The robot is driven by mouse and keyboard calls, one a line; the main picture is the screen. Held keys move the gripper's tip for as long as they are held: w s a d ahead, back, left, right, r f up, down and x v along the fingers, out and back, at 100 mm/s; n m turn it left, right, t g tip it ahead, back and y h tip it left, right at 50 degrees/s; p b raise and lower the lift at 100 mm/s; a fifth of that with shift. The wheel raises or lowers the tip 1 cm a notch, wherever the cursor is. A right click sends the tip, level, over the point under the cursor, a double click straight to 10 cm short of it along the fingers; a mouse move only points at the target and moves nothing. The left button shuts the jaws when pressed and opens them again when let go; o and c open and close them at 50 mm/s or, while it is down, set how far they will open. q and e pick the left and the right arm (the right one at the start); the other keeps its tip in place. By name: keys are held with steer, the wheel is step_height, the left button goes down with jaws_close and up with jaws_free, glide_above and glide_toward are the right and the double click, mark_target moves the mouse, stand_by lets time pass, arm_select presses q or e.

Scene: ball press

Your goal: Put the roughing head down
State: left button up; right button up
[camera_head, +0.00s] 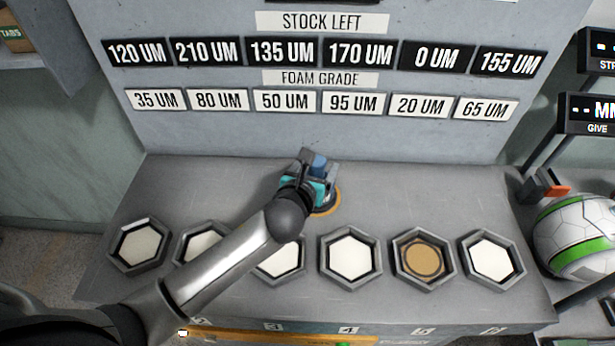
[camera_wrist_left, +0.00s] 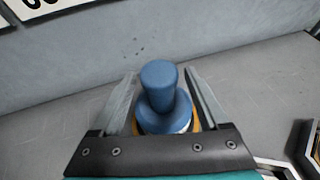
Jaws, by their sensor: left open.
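The roughing head has a blue knob (camera_wrist_left: 160,85) above a wider blue body, with an orange-yellow rim (camera_head: 327,207) at its base. It stands upright on the grey bench behind the row of hexagonal trays. My left gripper (camera_wrist_left: 163,85) is open, with one finger on each side of the blue knob. Clear gaps show between the fingers and the knob in the left wrist view. In the head view my left gripper (camera_head: 316,166) and wrist cover much of the roughing head. My right gripper is not in view.
Several hexagonal trays line the bench front; one (camera_head: 397,275) holds a tan disc (camera_head: 422,260), the others in view show white faces. The panel behind carries a STOCK LEFT sign (camera_head: 335,22) and a FOAM GRADE sign (camera_head: 320,78). A white-green ball (camera_head: 580,238) sits at right. The back bench surface (camera_head: 430,190) is clear.

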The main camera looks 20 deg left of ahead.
arm_select(q)
steer(key=p+v, duration=0.1)
steer(key=v, duration=0.8)
